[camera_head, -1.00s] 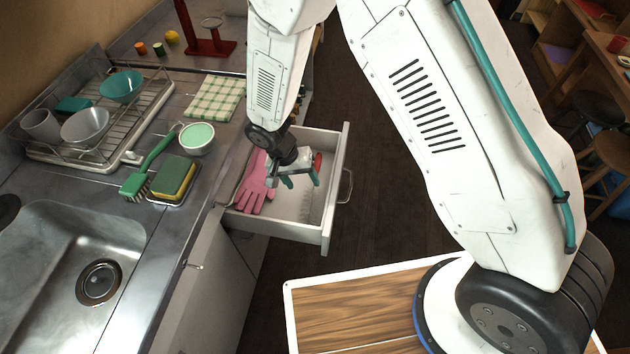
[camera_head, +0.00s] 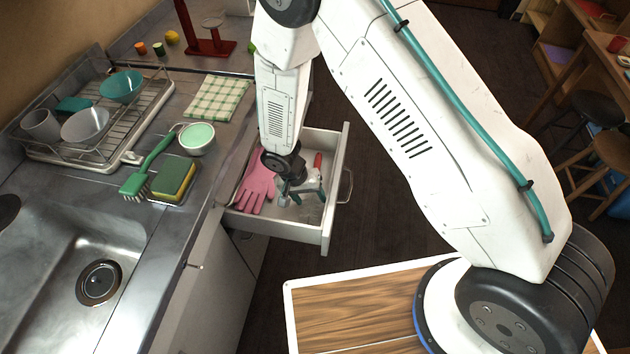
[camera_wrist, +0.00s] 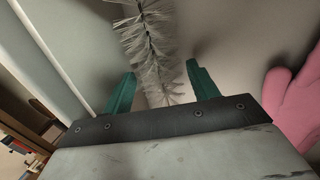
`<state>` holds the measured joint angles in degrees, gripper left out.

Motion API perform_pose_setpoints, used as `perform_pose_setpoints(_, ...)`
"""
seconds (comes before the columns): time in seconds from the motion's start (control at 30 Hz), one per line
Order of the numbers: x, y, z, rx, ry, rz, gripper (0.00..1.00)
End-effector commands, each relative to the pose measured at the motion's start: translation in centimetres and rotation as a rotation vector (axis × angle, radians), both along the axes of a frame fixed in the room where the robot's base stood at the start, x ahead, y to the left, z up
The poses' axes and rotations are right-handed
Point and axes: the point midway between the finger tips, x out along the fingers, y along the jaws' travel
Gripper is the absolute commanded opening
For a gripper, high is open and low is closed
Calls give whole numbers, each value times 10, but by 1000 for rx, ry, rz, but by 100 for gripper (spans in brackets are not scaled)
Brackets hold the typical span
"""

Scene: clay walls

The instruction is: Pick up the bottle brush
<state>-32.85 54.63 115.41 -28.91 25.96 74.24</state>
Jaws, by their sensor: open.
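The bottle brush (camera_wrist: 150,45) has pale, spiky bristles around a thin stem. In the wrist view it runs from the top edge down to between the two teal fingers of my gripper (camera_wrist: 162,72). The fingers are apart, with a gap on both sides of the bristles. In the head view my gripper (camera_head: 309,197) is down inside the open drawer (camera_head: 326,228) and hides most of the brush. A red part (camera_head: 318,160), probably the brush's handle, shows just beyond it.
A pink glove (camera_head: 257,186) lies in the drawer to the left of my gripper, also visible in the wrist view (camera_wrist: 296,100). The drawer walls stand close around. The counter with sponge (camera_head: 174,180), green brush (camera_head: 150,167) and dish rack (camera_head: 95,125) is at left.

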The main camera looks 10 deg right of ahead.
Motion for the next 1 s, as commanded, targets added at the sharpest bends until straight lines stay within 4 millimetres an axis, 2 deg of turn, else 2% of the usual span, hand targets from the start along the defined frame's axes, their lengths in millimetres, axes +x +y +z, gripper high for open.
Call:
perform_pose_setpoints(0.67,0,0,-5,0,0,1,59)
perform_pose_setpoints(0.7,0,0,-5,0,0,1,56)
perform_pose_setpoints(0.8,0,0,-5,0,0,1,29)
perform_pose_setpoints(0.83,0,0,-5,0,0,1,25)
perform_pose_setpoints(1.0,0,0,-5,0,0,0,25)
